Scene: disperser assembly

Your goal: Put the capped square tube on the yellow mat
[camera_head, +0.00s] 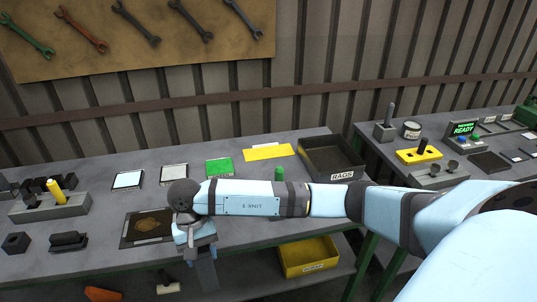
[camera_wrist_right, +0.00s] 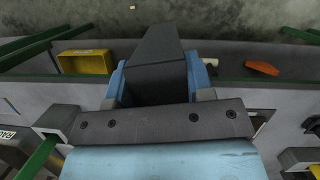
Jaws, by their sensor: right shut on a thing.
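The dark grey square tube (camera_head: 206,271) hangs below my right gripper (camera_head: 196,238) in the head view, at the front edge of the bench. In the right wrist view the tube (camera_wrist_right: 157,62) is clamped between the two blue fingers and sticks out past them. I cannot clearly make out its cap. My left gripper is not in view.
My right arm crosses over the bench, partly hiding a green cylinder (camera_head: 279,174). A black RAGS tray (camera_head: 331,155) stands right of the mat, a green mat (camera_head: 219,167) left of it. A yellow bin (camera_head: 308,257) sits below.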

